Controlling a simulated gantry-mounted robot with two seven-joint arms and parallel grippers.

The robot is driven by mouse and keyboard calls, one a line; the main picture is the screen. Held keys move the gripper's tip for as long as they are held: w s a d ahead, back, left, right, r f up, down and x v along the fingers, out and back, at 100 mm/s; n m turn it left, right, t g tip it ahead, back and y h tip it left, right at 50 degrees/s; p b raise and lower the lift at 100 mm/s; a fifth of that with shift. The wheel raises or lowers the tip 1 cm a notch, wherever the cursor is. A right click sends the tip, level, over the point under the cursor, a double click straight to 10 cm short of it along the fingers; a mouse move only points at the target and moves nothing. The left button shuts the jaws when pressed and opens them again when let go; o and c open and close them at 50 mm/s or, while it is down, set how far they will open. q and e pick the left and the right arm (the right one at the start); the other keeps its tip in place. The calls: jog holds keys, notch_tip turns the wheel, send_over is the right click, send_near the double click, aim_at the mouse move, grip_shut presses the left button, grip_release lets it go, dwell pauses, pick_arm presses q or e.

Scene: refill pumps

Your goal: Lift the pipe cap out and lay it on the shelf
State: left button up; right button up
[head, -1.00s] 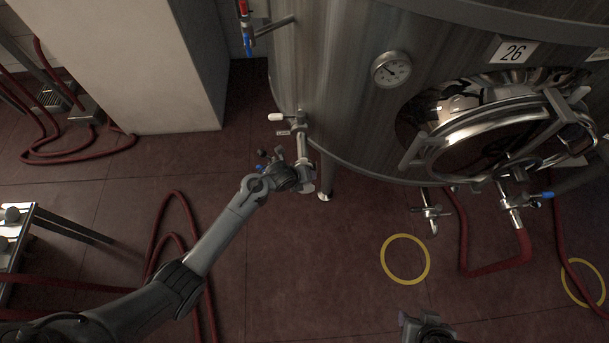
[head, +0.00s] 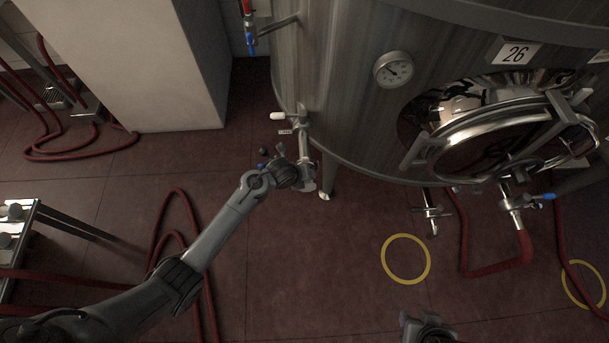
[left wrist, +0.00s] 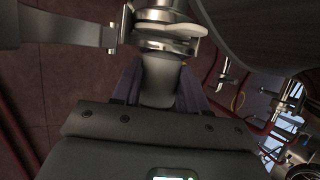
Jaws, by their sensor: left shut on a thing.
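My left gripper (head: 303,178) is at the lower end of a steel outlet pipe (head: 303,140) on the tank's left side. In the left wrist view, its fingers (left wrist: 158,88) are shut on a smooth grey cylindrical piece (left wrist: 162,75), seemingly the pipe cap. This piece sits right against a steel clamp ring (left wrist: 165,38) on the pipe, and I cannot tell whether they are joined. In the head view the arm and gripper mostly hide the cap. My right gripper (head: 427,326) shows only partly at the bottom edge; its fingertips are unclear.
A metal-framed shelf (head: 32,217) bearing several knobbed items stands at the left edge. The large steel tank (head: 350,110) with gauge and open hatch fills the upper right. Red hoses (head: 178,215) lie on the floor.

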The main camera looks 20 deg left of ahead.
pick_arm(q)
notch_tip(320, 180, up, 3)
jog(key=shift+w+p, duration=0.1)
jog(key=shift+p, duration=0.2)
jog(key=s+d+r, duration=0.4)
jog(key=d+r, duration=0.2)
jog(key=d, duration=0.5)
jog(key=shift+r+p, duration=0.4)
jog(key=shift+r, duration=0.1)
notch_tip(320, 180, up, 7)
jog(key=p, duration=0.8)
dwell(0.5)
